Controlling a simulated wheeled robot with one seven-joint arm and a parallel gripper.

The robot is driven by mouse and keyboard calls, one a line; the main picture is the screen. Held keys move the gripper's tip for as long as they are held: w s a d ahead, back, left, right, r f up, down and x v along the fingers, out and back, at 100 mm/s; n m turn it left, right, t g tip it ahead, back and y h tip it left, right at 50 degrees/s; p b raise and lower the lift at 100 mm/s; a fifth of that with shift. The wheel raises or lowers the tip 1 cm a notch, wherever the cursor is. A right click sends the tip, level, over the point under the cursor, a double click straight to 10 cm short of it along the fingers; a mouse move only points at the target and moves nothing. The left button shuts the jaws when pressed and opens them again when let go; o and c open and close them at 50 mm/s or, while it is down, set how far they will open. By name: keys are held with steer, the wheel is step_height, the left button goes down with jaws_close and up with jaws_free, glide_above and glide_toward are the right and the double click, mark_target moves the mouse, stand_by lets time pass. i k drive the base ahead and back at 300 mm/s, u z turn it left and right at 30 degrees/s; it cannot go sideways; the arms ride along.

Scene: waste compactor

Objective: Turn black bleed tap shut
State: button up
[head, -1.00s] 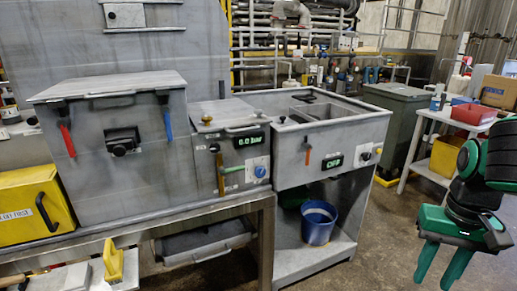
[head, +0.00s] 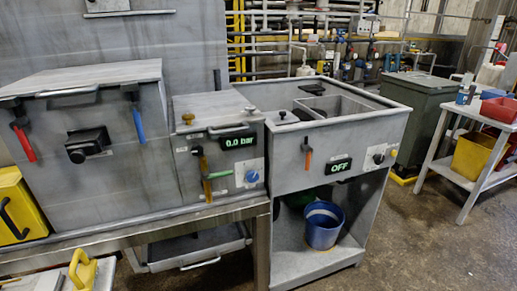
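The middle grey unit (head: 222,112) has a 0.0 bar display (head: 238,141) and a brass vertical pipe (head: 205,178) on its front. A small dark fitting (head: 197,151) sits at the top of this pipe, and a green lever (head: 219,175) sticks out to the right lower down. I cannot tell for sure which part is the black bleed tap or how it is turned. A blue knob (head: 252,176) is at the right of this front. My gripper is not in view.
The right sink unit has an orange lever (head: 308,159) and an OFF display (head: 338,166). A blue bucket (head: 323,232) stands below.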

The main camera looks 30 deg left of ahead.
mark_target(198, 150)
steer(key=z, duration=0.9)
steer(key=i, duration=0.15)
steer(key=u, duration=3.55)
